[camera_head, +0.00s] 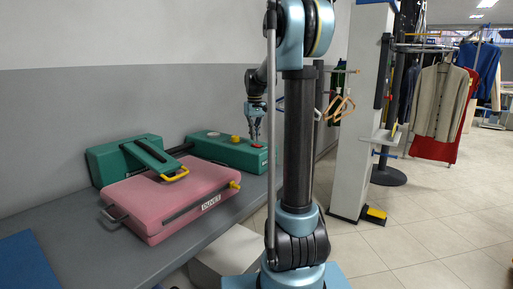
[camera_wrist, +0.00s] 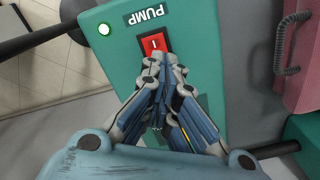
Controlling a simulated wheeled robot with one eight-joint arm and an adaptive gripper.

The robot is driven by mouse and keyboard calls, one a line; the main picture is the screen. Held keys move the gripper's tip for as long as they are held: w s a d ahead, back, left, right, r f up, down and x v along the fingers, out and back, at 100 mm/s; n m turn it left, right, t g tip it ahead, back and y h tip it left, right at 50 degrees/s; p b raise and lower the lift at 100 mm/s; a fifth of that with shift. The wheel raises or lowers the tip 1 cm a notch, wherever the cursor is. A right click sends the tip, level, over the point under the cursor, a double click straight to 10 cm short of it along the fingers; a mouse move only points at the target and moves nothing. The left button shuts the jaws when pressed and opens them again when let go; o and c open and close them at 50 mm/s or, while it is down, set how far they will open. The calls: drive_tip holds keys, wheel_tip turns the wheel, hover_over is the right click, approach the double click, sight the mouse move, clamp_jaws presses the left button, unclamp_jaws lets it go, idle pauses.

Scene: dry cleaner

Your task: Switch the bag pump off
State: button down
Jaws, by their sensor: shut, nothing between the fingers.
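The bag pump is a long green box (camera_head: 215,149) on the grey counter, with a yellow knob on top. In the wrist view its green panel (camera_wrist: 122,65) has a "PUMP" label and a red rocker switch (camera_wrist: 153,41) with a white line mark. A small round lamp (camera_wrist: 104,29) beside it glows whitish green. My gripper (camera_head: 256,139) points down over the right end of the pump. In the wrist view its shut, empty fingertips (camera_wrist: 155,57) are at the lower edge of the switch and hide part of it. I cannot tell whether they touch.
A pink bag (camera_head: 160,196) marked "DUVET" lies on the counter (camera_head: 95,246), left of the pump. A green unit (camera_head: 115,162) with a yellow-handled lever stands behind it. A blue mat (camera_head: 25,262) is at the lower left. A white pillar (camera_head: 362,110) and clothes racks stand right.

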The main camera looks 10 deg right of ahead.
sight(255, 144)
drive_tip(key=shift+f, duration=1)
idle(0.7)
drive_tip(key=shift+r, duration=3.5)
drive_tip(key=shift+m+t, duration=0.3)
drive_tip(key=s, duration=0.3)
drive_tip(key=s+f, duration=0.1)
drive_tip(key=s, duration=0.6)
drive_tip(key=shift+s+d+f, duration=0.3)
drive_tip(key=shift+s, duration=0.1)
drive_tip(key=s+f+m, duration=0.1)
drive_tip(key=s+f, duration=0.9)
drive_tip(key=s, duration=0.4)
drive_tip(key=s+d+f+m+t, duration=0.1)
drive_tip(key=s+f, duration=0.9)
drive_tip(key=s, duration=0.4)
drive_tip(key=shift+f+t, duration=0.3)
